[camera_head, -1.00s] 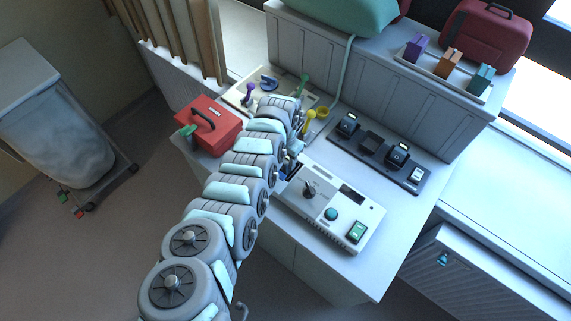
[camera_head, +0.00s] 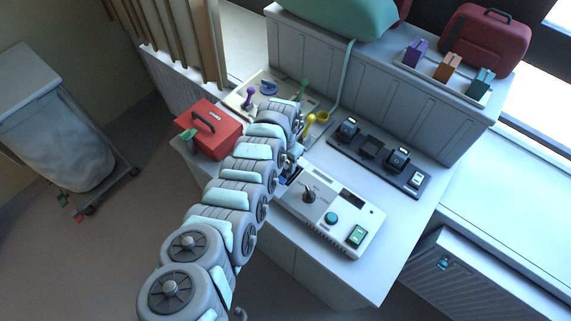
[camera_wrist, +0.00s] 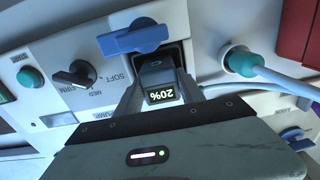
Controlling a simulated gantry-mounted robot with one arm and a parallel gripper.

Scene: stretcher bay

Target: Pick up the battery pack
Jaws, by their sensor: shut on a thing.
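The battery pack (camera_wrist: 158,76) is a dark block with a lit "20%" display in the wrist view. My gripper (camera_wrist: 160,88) is shut on it, with a finger on each side. The pack is at the dark slot of the white control unit (camera_wrist: 58,52); I cannot tell how much of it is inside. A blue latch (camera_wrist: 133,39) is beside the slot. In the head view, the control unit (camera_head: 345,222) sits on the counter, with my gripper (camera_head: 290,168) at its upper left end. My arm mostly hides the gripper, and the pack cannot be made out there.
A black charging rack (camera_head: 372,172) with dark packs stands behind the control unit. A red box (camera_head: 222,140) is left of my arm. A tray (camera_head: 240,98) holds colored tools. In the wrist view, a teal connector and hose (camera_wrist: 243,63) lie right of the slot.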

